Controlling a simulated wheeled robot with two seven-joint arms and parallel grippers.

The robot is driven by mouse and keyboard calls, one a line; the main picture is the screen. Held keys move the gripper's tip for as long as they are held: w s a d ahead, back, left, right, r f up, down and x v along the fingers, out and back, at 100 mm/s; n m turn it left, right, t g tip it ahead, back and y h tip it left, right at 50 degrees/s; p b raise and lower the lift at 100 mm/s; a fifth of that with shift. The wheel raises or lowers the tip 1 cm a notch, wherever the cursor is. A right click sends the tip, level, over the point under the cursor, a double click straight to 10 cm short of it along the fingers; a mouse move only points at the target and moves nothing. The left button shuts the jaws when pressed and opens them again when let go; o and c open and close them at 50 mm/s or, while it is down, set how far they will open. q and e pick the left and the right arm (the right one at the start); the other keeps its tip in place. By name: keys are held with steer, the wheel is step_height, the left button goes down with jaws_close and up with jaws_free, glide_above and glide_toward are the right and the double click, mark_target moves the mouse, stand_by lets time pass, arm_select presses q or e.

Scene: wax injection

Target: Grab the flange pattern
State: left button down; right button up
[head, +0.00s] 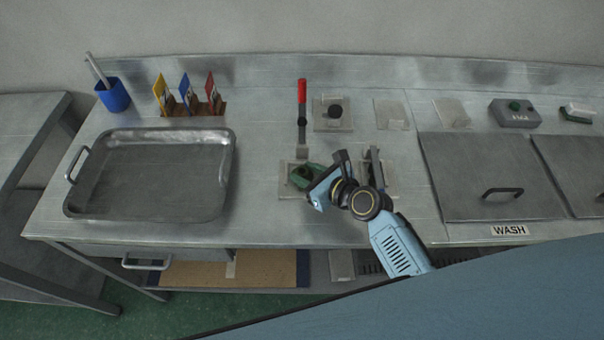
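A green piece (300,176), which I take to be the flange pattern, lies on a pale square plate (288,190) at the front middle of the steel bench. My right gripper (322,183) comes in from the lower right. It is over or right beside the green piece and hides its right part. I cannot tell whether its fingers touch the piece or how far apart they are. My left gripper is not in view.
A steel tray (150,212) stands at left, with a blue cup (114,96) and coloured cards (185,88) behind. The wash lid (470,190) is at right.

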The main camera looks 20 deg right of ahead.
steer(key=c, duration=0.6)
steer(key=shift+r, duration=0.1)
